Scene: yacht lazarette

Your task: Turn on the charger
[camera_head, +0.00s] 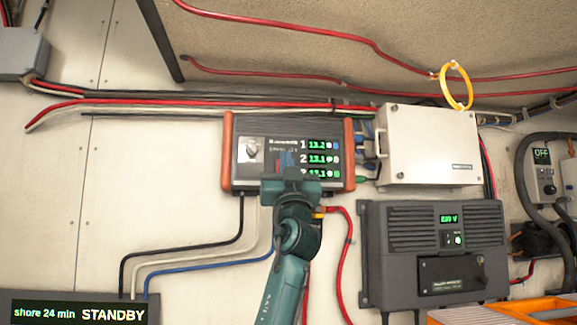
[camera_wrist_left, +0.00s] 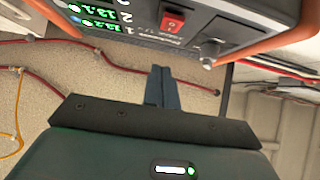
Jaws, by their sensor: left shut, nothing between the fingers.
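A grey unit with orange end caps (camera_head: 228,152), which looks like the charger, hangs on the wall. Its three green number displays (camera_head: 319,145) are lit, and a knob (camera_head: 251,149) sits at its left. In the left wrist view a red rocker switch (camera_wrist_left: 172,18) shows on its face, beside the knob (camera_wrist_left: 211,50). My left gripper (camera_head: 288,170) is in front of the unit's lower middle and hides part of it. Its fingers (camera_wrist_left: 161,84) are together and empty, just below the switch in the wrist picture; contact cannot be told. My right gripper is out of view.
A black unit (camera_head: 400,270) with a lit green display hangs at lower right, under a white box (camera_head: 430,145). A panel (camera_head: 80,308) reads "shore 24 min STANDBY". Cables (camera_head: 180,268) run below the charger. The wall at left is mostly bare.

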